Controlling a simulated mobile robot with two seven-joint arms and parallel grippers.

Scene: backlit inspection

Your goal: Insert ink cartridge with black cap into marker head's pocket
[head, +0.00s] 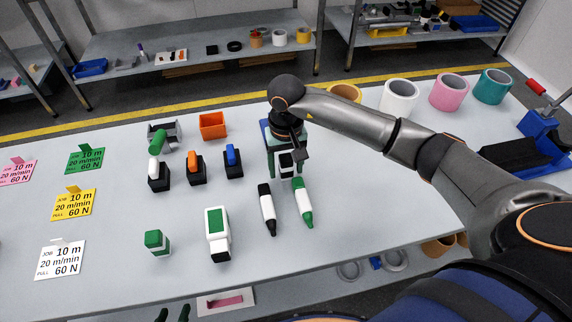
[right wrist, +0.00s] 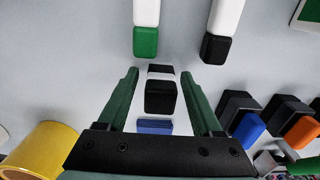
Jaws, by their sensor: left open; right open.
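A white ink cartridge with a black cap (right wrist: 160,97) stands between the two green fingers of my right gripper (right wrist: 160,73). Gaps show on both sides, so the gripper is open around it. In the head view the right gripper (head: 286,166) is at the table's middle, partly hiding the cartridge (head: 286,172). A white block with a green top face and black end (head: 218,236), apparently the marker head, lies nearer the front; I cannot make out its pocket. Two green fingertips of my left gripper (head: 172,312) show at the bottom edge, open and empty, in front of the table.
Black-white (head: 267,210) and green-white (head: 303,203) markers lie just in front of the right gripper. A green-capped block (head: 157,242) stands left of the marker head. Black holders with white, orange (head: 195,163) and blue tops stand behind. Tape rolls (head: 399,97) line the back right.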

